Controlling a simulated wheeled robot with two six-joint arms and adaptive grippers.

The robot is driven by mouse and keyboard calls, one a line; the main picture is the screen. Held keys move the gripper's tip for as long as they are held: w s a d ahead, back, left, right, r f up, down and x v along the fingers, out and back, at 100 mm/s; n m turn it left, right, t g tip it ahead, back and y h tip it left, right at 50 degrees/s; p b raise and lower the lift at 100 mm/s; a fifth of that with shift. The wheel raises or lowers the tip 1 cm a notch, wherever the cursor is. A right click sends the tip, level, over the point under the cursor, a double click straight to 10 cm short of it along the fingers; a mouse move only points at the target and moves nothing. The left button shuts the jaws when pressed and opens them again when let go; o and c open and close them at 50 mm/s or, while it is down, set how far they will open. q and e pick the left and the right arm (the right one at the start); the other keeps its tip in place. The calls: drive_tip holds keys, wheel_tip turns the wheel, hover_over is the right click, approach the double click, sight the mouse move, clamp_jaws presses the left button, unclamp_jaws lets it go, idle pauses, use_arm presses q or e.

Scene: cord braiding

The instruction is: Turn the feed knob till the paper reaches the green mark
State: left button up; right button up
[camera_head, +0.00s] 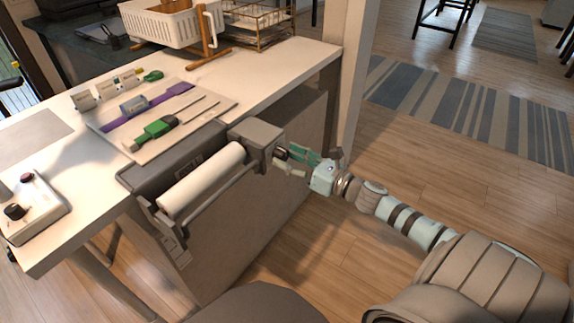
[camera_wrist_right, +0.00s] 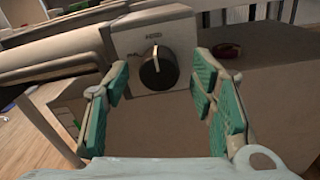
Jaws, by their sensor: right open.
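The feed knob (camera_wrist_right: 158,70) is round and dark with a pale pointer line, on a grey housing (camera_wrist_right: 160,30) marked FEED. The housing (camera_head: 256,137) also shows in the head view, at the right end of the white paper roll (camera_head: 203,178). My right gripper (camera_head: 288,160) is beside the housing's right face. In the wrist view it is open (camera_wrist_right: 158,95), its teal-padded fingers on either side of the knob, with visible gaps. I cannot make out a green mark for the paper. My left gripper is not in view.
The roller unit hangs at the front edge of a white table (camera_head: 285,75). A board (camera_head: 215,97) on it holds a purple strap and a green-handled tool (camera_head: 155,128). A white basket (camera_head: 165,20) and wire rack stand behind.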

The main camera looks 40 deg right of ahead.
drive_tip(key=shift+w+a+r, duration=0.1)
drive_tip(key=shift+w+a, duration=0.1)
drive_tip(key=shift+w, duration=0.45)
drive_tip(key=shift+d, duration=0.1)
drive_tip(key=c, duration=1.1)
drive_tip(key=shift+c, duration=0.2)
drive_tip(key=shift+m, duration=0.3)
